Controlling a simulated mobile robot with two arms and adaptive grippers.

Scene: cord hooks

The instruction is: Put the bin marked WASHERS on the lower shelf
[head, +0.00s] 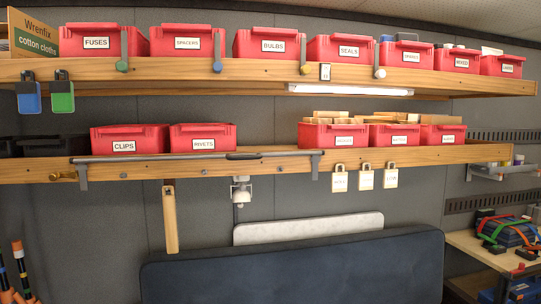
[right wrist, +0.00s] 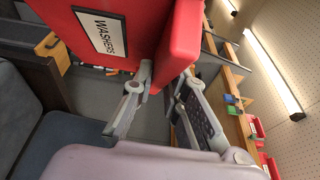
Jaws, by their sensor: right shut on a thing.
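The red bin marked WASHERS (right wrist: 150,35) fills the upper middle of the right wrist view, with its white label facing the camera and its lettering running sideways. My right gripper (right wrist: 163,84) is shut on the bin's near edge; the exact contact is partly hidden. The bin is not in the head view. The lower shelf (head: 420,154) is a wooden board across the head view. It has a bare gap (head: 268,150) between the RIVETS bin (head: 203,137) and the red bins at its right. My left gripper is in neither view.
The CLIPS bin (head: 129,139) stands left of RIVETS. A dark rod (head: 190,157) on brackets runs along the lower shelf's front edge, past part of the gap. The upper shelf (head: 230,75) holds several red bins. Padlocks (head: 366,178) and a wooden-handled tool (head: 170,220) hang below.

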